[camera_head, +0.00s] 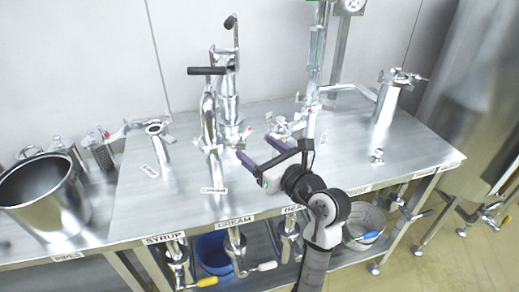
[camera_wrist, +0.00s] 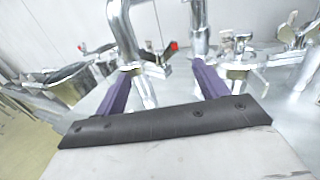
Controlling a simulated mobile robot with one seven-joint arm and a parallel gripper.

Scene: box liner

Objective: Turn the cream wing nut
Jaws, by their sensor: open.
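My gripper (camera_head: 253,145) is open, with its two purple fingers reaching toward the upright metal pipework (camera_head: 209,115) behind the CREAM label (camera_head: 236,221). In the wrist view, my gripper (camera_wrist: 160,66) has spread fingers with a shiny clamp fitting between and beyond them. A small wing-shaped metal piece (camera_wrist: 154,70) on that fitting looks like the cream wing nut. No grip on it shows. A red-tipped part (camera_wrist: 172,47) sits just above it. In the head view the nut is too small to tell apart from the fittings.
The steel table (camera_head: 345,150) carries a slim canister (camera_head: 388,100) at right and a SYRUP pipe (camera_head: 159,140) at left. A large steel pot (camera_head: 45,195) stands at far left. More clamp fittings (camera_wrist: 240,60) lie close to the right finger. The tabletop front is mostly clear.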

